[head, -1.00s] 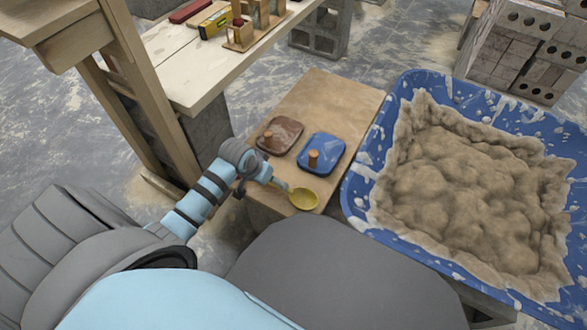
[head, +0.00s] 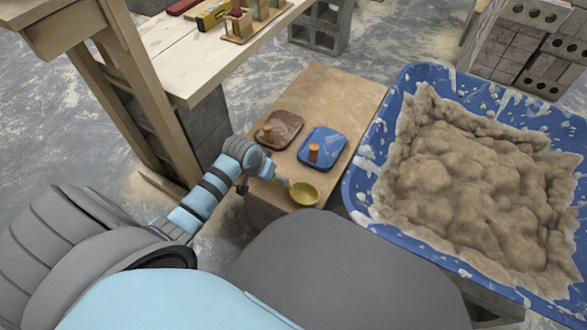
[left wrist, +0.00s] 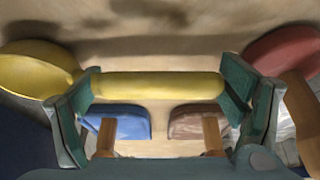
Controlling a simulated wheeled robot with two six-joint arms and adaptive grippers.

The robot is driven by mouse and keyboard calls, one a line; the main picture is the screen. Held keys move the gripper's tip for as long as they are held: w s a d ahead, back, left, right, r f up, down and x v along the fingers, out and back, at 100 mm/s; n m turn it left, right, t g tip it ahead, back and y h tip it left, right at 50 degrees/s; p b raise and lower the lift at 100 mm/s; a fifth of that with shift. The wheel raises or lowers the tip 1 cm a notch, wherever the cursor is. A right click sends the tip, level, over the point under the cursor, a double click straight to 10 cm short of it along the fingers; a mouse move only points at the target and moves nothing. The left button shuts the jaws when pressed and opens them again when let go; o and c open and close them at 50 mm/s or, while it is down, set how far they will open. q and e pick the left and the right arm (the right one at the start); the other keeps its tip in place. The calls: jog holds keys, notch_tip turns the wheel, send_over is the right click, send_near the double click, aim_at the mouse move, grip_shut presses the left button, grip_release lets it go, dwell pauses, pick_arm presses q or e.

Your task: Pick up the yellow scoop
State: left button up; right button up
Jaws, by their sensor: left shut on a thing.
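The yellow scoop (head: 304,193) is at the near end of the wooden board, its round bowl to the right of my left gripper (head: 273,176). In the left wrist view its yellow handle (left wrist: 158,86) lies across between both green-grey fingers of the left gripper (left wrist: 160,90), which is shut on it. The bowl (left wrist: 36,68) sticks out to the left there. I cannot tell whether the scoop touches the board. My right gripper is not in view.
Brown (head: 281,129) and blue (head: 323,147) square plates with wooden knobs lie on the board (head: 325,90) beyond the scoop. A blue tub (head: 357,190) of mortar (head: 470,180) stands on the right. A wooden bench (head: 185,65) with tools stands at the back left.

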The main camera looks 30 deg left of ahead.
pick_arm(q)
jog(key=shift+c, duration=0.4)
jog(key=shift+r, duration=0.15)
notch_tip(320, 180, up, 4)
jog(key=p, duration=0.3)
jog(key=shift+r, duration=0.15)
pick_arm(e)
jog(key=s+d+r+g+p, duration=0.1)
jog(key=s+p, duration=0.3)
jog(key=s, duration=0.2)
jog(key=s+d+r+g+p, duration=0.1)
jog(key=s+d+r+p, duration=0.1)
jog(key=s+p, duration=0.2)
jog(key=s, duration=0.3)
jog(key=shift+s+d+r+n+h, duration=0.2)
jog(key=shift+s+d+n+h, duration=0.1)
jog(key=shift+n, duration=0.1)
pick_arm(q)
notch_tip(320, 180, up, 16)
jog(key=shift+f, duration=0.25)
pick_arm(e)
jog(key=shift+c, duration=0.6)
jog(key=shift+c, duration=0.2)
